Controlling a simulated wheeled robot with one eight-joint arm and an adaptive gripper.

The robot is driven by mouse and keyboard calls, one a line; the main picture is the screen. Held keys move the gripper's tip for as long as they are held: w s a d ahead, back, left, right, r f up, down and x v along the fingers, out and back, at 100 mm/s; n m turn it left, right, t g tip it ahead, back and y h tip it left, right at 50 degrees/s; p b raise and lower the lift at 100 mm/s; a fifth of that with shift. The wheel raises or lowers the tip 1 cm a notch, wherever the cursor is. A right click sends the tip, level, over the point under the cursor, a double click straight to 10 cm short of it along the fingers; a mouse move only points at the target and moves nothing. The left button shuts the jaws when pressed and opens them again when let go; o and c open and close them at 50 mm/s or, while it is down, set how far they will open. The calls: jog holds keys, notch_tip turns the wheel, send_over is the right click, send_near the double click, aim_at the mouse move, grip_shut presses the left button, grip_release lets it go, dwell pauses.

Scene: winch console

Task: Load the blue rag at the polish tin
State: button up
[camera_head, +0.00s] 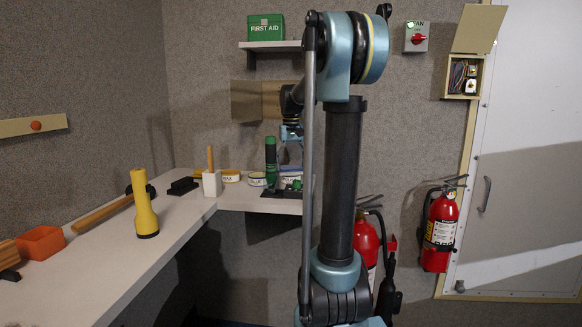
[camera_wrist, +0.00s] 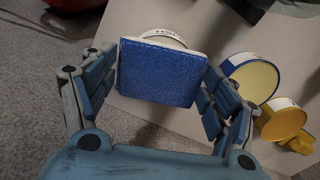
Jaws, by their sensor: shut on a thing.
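My gripper (camera_wrist: 160,68) is shut on the blue rag (camera_wrist: 158,88), a flat square blue pad that faces the wrist camera between the two fingers. A round white tin (camera_wrist: 163,37) with dark lettering shows just beyond the rag's upper edge; the rag hides most of it, and I cannot tell whether they touch. An open tin with a blue rim and pale filling (camera_wrist: 252,78) and a yellow tin (camera_wrist: 282,122) are to its right. I cannot read which is the polish tin. In the head view my gripper (camera_head: 291,134) is above the back counter; the rag is not clear there.
Tins (camera_head: 258,179), a green bottle (camera_head: 271,152) and a white holder with a wooden handle (camera_head: 211,180) crowd the back counter. A shelf (camera_head: 270,45) juts out above.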

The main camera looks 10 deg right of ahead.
aim_at(291, 167)
jog(key=shift+r, duration=3.5)
